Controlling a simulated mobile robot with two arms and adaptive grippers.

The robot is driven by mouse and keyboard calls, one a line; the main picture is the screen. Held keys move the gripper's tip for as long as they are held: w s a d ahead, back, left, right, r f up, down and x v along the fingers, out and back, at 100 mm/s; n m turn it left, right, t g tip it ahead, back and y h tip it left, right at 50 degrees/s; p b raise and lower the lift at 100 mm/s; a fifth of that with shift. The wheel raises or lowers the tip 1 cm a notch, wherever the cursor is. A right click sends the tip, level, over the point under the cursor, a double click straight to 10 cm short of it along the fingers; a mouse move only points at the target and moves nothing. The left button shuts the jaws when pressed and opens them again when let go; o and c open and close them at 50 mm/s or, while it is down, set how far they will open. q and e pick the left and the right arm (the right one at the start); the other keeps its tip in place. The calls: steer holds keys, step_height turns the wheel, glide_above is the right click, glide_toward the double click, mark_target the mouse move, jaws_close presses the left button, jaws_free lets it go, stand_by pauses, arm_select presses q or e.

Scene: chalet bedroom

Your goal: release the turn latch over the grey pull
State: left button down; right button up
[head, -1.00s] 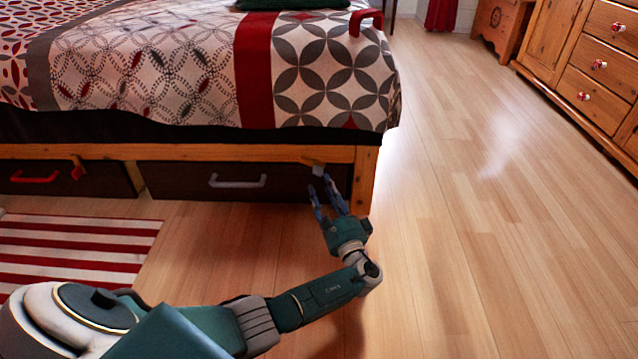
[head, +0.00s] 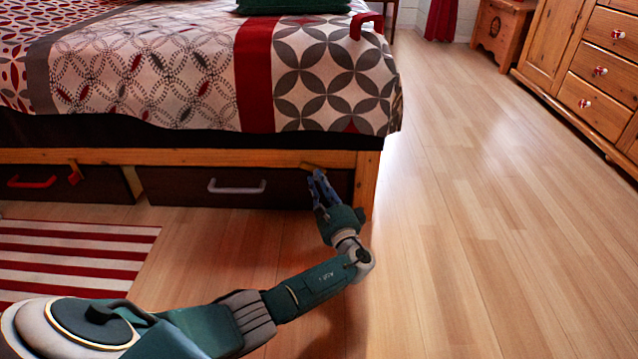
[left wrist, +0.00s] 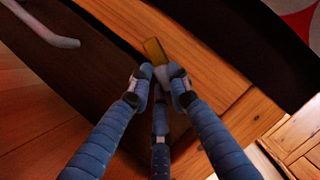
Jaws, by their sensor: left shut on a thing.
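The dark drawer with the grey pull (head: 237,186) is under the bed's right end. Its turn latch (head: 312,166) is on the wooden rail above the drawer's right part. In the left wrist view, the latch shows as a yellowish wooden bar (left wrist: 153,48) with a pale grey grip end between my fingers. My left gripper (head: 318,178) is shut on the latch's grip end, also seen in the left wrist view (left wrist: 161,84). The fingers partly hide that end. The grey pull shows at the upper left there (left wrist: 52,32), apart from the gripper. My right gripper is not in view.
To the left is another drawer with a red pull (head: 32,182) and a red-tipped latch (head: 74,174). A wooden bed leg (head: 366,186) stands just right of my gripper. A striped rug (head: 70,250) lies at left. The floor at right is clear up to the dresser (head: 590,75).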

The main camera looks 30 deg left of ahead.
arm_select(q)
steer(key=n, duration=0.1)
steer(key=r+n+g+p, duration=0.1)
steer(key=n, duration=0.1)
steer(key=r+n+h+p, duration=0.1)
steer(key=n, duration=0.1)
steer(key=shift+w+d+g, duration=0.1)
steer(key=shift+d+g, duration=0.2)
steer(key=c, duration=1.6)
jaws_free()
steer(key=shift+d, duration=0.3)
steer(key=v, duration=0.7)
steer(key=shift+a, duration=0.1)
